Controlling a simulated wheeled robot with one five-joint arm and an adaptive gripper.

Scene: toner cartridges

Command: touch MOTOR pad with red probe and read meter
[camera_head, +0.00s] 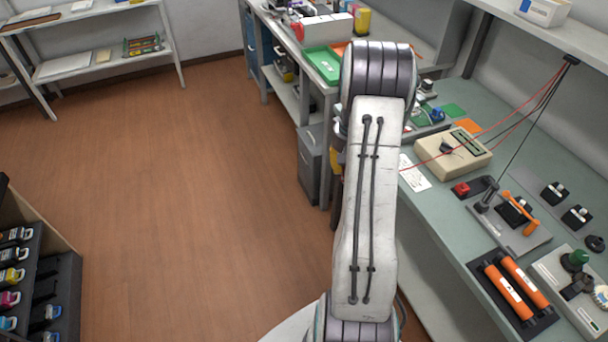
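A beige meter (453,153) with a dark dial and display sits on the right bench; its reading is too small to make out. A red lead (497,122) runs from a wall hook leftward behind my arm, and its probe end is hidden. A black lead (522,130) drops to a dark upright piece beside a grey fixture (530,240) with an orange lever. No pad labelled MOTOR can be made out. My arm stands upright in mid-view and hides part of the bench edge. My gripper is not visible, so what it holds is hidden.
Orange cylinders (524,282) lie in a black tray nearer me. A cartridge rack (35,270) stands at lower left. A shelf (90,62) stands at back left. The wooden floor between is clear.

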